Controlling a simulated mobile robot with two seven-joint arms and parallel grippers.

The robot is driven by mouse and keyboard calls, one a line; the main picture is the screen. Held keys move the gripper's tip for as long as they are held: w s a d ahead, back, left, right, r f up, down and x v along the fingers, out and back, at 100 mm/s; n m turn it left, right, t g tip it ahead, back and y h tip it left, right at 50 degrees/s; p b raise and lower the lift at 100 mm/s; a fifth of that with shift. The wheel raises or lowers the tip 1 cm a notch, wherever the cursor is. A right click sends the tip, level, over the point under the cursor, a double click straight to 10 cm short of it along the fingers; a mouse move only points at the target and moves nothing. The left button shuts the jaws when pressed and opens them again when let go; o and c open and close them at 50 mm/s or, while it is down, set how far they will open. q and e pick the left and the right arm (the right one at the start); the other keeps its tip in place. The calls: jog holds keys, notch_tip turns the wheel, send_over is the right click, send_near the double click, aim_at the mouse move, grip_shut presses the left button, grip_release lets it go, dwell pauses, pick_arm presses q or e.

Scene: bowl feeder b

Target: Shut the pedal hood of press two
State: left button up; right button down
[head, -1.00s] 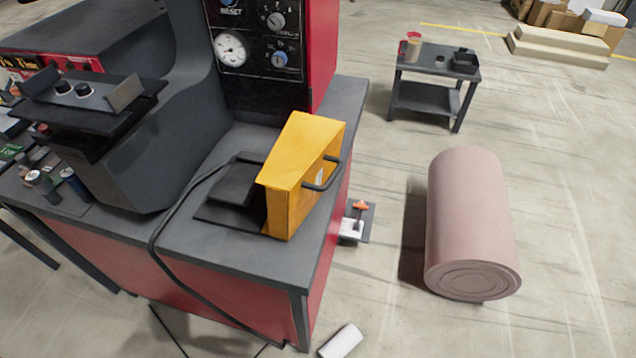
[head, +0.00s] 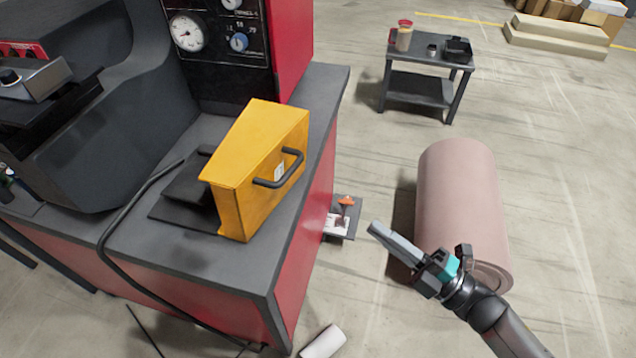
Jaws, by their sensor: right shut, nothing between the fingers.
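The yellow pedal hood (head: 252,165) stands on the dark top of the press bench (head: 262,238). A black bar handle (head: 279,169) is on its right face. The black pedal (head: 187,182) lies uncovered at the hood's left side, so the hood looks open. My right gripper (head: 376,230) is in the lower right of the head view, to the right of the bench and apart from the hood. It is shut and empty, its fingers pointing up and left toward the bench. My left gripper is not in view.
A black cable (head: 118,215) runs from the pedal over the bench's front edge. A small shelf (head: 343,215) with an orange-topped item juts from the bench's right side. A pink roll (head: 458,195) stands behind my right arm. A small cart (head: 430,70) is farther back.

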notch_tip(320, 180, up, 3)
jog(key=s+a+n+g+y, duration=0.1)
jog(key=n+g+y, duration=0.1)
jog(key=n, duration=0.1)
send_near(268, 175)
notch_tip(268, 175, up, 4)
jog(key=w+a, duration=0.1)
jog(key=a, duration=0.1)
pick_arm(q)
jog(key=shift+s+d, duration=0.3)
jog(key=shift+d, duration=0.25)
pick_arm(e)
jog(key=shift+w+d+f, duration=0.1)
jog(key=shift+d+f, duration=0.05)
jog(key=shift+f, duration=0.05)
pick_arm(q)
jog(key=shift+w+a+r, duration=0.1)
